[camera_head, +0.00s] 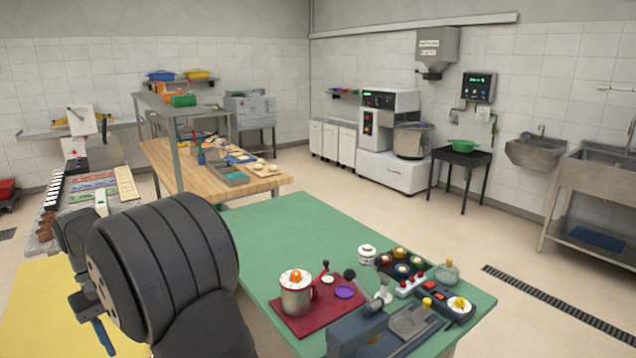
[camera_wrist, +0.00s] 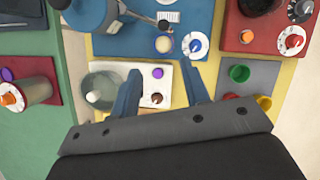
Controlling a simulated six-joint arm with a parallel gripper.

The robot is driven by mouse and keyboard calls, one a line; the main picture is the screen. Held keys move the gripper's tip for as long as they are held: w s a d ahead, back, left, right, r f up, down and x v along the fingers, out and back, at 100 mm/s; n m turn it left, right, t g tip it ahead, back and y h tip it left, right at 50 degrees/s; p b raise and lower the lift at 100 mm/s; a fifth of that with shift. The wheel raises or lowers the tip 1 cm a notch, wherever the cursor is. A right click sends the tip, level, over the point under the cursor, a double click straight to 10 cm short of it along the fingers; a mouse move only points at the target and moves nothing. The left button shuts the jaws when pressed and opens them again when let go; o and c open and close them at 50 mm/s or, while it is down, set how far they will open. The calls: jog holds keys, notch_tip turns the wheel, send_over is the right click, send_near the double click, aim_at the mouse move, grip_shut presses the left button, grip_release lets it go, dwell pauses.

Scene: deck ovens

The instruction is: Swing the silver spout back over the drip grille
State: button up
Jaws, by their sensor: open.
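In the wrist view a blue-grey rounded appliance (camera_wrist: 92,14) stands at the top left on a blue board. A thin silver spout (camera_wrist: 138,15) reaches from it to the right. A small pale ribbed piece (camera_wrist: 168,16), which looks like the drip grille, lies near the spout's end; I cannot tell how exactly they line up. My gripper (camera_wrist: 160,66) is open and empty, its blue fingers apart over a white board, below the spout in the picture. In the head view my gripper's blue finger (camera_head: 104,336) shows low at the left; my arm hides the rest.
A pot with an orange knob (camera_head: 296,292) stands on a red mat on the green table (camera_head: 262,222). A glass bowl (camera_wrist: 98,88) is close beside the left finger. A red board with knobs is at the top right.

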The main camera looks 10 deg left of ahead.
jog(key=shift+r, duration=0.25)
jog(key=shift+a, duration=0.1)
jog(key=shift+n+t, duration=0.3)
jog(key=shift+n, duration=0.6)
jog(key=x, duration=0.5)
jog(key=s+x, duration=0.1)
jog(key=x, duration=0.4)
jog(key=s+x, duration=0.1)
jog(key=x, duration=0.4)
jog(key=shift+s+d+r, duration=0.1)
jog(key=shift+d, duration=0.25)
jog(key=shift+h, duration=0.3)
grip_shut()
